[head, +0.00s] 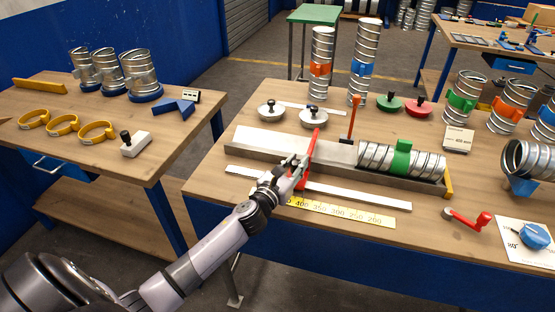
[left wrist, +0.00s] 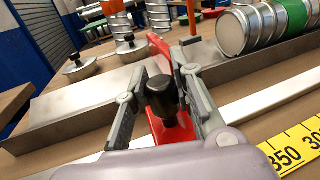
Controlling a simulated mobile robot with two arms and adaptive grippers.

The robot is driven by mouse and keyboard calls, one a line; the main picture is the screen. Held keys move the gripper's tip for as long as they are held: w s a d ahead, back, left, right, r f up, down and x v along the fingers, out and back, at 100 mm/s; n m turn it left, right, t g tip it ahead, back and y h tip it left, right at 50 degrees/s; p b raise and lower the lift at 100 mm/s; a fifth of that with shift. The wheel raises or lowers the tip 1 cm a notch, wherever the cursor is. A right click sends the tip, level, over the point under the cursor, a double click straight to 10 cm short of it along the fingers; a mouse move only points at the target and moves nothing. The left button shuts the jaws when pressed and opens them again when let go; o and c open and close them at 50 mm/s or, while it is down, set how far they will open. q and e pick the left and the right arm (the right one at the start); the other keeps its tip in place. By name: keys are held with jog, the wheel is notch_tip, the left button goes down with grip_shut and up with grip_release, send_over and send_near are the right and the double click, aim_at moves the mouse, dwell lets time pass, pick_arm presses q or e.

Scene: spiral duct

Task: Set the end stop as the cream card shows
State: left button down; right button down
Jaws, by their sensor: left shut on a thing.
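The red plate (left wrist: 158,46) rises beyond the knob. A spiral duct (head: 428,165) with a green clamp lies in the trough, right of the stop, with a gap between. The cream card (head: 458,139) stands behind; its print is too small to read surely. My right gripper is out of view.
A white rail (head: 375,199) runs along the trough's front. An orange-handled lever (head: 351,120) stands behind the trough. Grey lidded discs (head: 313,117) sit behind it. A red crank (head: 468,220) and a blue knob (head: 534,235) lie at right.

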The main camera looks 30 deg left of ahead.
pick_arm(q)
jog(key=shift+d, duration=0.25)
jog(key=c, duration=1.3)
grip_release()
jog(key=shift+a, duration=0.1)
jog(key=shift+c, duration=0.2)
jog(key=s, duration=1.2)
jog(key=shift+a, duration=0.15)
